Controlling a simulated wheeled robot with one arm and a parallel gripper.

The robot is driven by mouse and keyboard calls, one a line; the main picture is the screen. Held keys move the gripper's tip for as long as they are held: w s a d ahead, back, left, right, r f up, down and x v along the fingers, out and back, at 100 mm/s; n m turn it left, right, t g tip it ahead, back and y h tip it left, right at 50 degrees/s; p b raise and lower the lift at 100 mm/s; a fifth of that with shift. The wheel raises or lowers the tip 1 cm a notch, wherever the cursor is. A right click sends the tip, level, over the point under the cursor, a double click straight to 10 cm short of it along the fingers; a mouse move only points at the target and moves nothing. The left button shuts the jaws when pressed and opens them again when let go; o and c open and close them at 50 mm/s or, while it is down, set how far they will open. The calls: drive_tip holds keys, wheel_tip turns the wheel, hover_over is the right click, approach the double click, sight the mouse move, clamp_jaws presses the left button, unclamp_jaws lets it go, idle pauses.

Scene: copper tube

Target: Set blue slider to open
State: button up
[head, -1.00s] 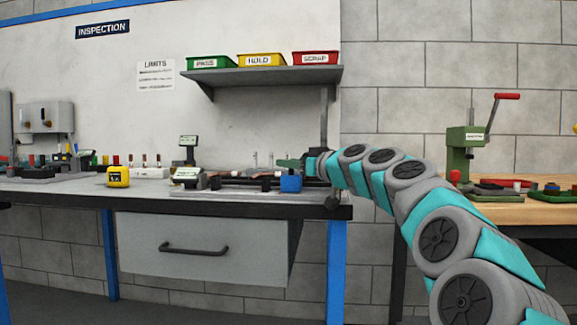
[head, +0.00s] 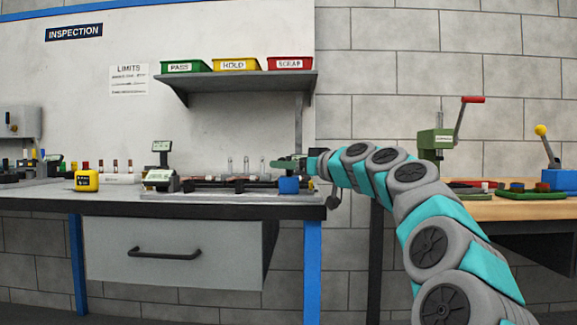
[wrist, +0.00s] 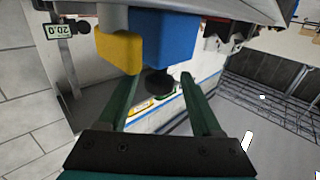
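The blue slider (head: 289,185) is a block at the right end of a low dark rail fixture (head: 235,186) on the inspection bench. In the wrist view the blue block (wrist: 163,38) is large, with a yellow block (wrist: 118,52) beside it on the left and a dark round part (wrist: 158,84) below it. My gripper (head: 286,163) is just above the slider in the head view. Its green fingers (wrist: 158,78) stand apart in the wrist view, with nothing clearly held between them. Whether a fingertip touches the slider cannot be told.
A shelf (head: 235,82) with three bins hangs above. A wooden table (head: 500,208) with a green press (head: 437,142) stands on the right.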

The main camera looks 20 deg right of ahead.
drive_tip(key=shift+s, duration=0.1)
drive_tip(key=shift+v, duration=3.8)
drive_tip(key=s+a+f+n+g+p, duration=0.1)
drive_tip(key=s+a+f+g+p, duration=0.15)
drive_tip(key=s+a+f, duration=0.45)
drive_tip(key=s+a+f+g+p, duration=0.15)
drive_tip(key=a+f+g, duration=0.25)
drive_tip(key=a, duration=0.5)
drive_tip(key=s+a+f+g+h+p, duration=0.1)
drive_tip(key=s+a+f+g, duration=0.2)
drive_tip(key=s+f, duration=0.45)
drive_tip(key=s+d+f+m+g+h+p, duration=0.1)
drive_tip(key=s+d+f+m+g+h, duration=0.1)
drive_tip(key=s+f, duration=0.5)
drive_tip(key=s+d+f+m+g+h+p, duration=0.2)
drive_tip(key=s+f, duration=0.5)
drive_tip(key=s, duration=0.5)
drive_tip(key=s+d+f+m+g+h+p, duration=0.1)
drive_tip(key=s+d+f+m+g+h, duration=0.1)
drive_tip(key=s+f, duration=0.5)
drive_tip(key=s+d+g+h, duration=0.1)
drive_tip(key=s+d+g, duration=0.1)
drive_tip(key=s+d, duration=0.1)
drive_tip(key=shift+s+d+f+p, duration=0.15)
drive_tip(key=shift+s+d+p, duration=0.1)
drive_tip(key=shift+p, duration=0.1)
